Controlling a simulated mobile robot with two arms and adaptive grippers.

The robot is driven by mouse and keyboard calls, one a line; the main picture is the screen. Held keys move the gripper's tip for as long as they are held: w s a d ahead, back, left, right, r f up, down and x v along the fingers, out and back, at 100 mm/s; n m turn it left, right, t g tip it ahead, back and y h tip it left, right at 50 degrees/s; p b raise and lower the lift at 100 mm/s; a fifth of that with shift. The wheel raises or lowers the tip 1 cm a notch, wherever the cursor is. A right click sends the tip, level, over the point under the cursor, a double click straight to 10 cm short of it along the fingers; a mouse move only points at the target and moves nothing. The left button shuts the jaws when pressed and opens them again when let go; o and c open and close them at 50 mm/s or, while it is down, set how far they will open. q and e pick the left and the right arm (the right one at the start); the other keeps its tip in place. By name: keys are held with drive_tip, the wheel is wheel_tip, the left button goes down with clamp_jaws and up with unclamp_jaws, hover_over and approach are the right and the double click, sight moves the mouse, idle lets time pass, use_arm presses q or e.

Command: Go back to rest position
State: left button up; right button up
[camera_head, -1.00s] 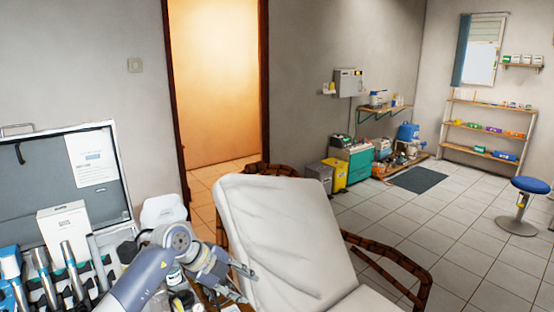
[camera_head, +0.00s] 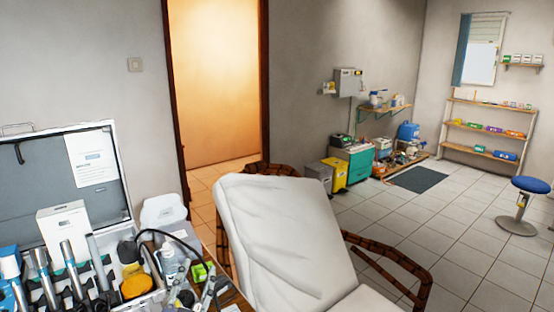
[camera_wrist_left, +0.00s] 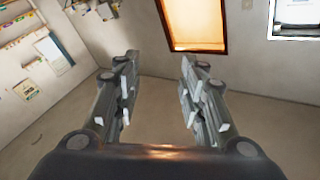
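My left gripper (camera_wrist_left: 158,62) shows in the left wrist view, with its two fingers well apart and nothing between them. Wall and floor show beyond its fingertips, and no object is near them. In the head view I cannot make out the left arm clearly. My right gripper is in neither view.
An open case (camera_head: 42,188) with a white box (camera_head: 64,235) and several dental handpieces (camera_head: 75,270) stands at the lower left. Beside it are bottles (camera_head: 168,262) and a cable. A white reclining chair (camera_head: 285,240) stands in the middle.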

use_arm(q)
drive_tip(key=s+a+f+n+g+y, duration=0.1)
drive_tip(key=s+a+f+n+g, duration=0.2)
drive_tip(key=s+f, duration=0.4)
drive_tip(key=s+a+f+n+g+y, duration=0.1)
drive_tip(key=s+a+f+g+y, duration=0.15)
drive_tip(key=s+f+g, duration=0.5)
drive_tip(key=s+d+f+g+h, duration=0.1)
drive_tip(key=s+f+g, duration=0.15)
drive_tip(key=s, duration=0.35)
drive_tip(key=s+d+f+m+g+h, duration=0.1)
drive_tip(key=s+f, duration=0.2)
drive_tip(key=s, duration=0.3)
drive_tip(key=s+d+f+g+h, duration=0.1)
drive_tip(key=s+f+g, duration=0.15)
drive_tip(key=s, duration=0.35)
wheel_tip(320, 180, down, 28)
drive_tip(key=b, duration=0.3)
drive_tip(key=s+a+f+g+b, duration=0.2)
drive_tip(key=s+a+f+b, duration=0.1)
drive_tip(key=s+f, duration=1.5)
wheel_tip(320, 180, down, 4)
drive_tip(key=shift+r+m+b, duration=0.1)
drive_tip(key=shift+m+b, duration=0.3)
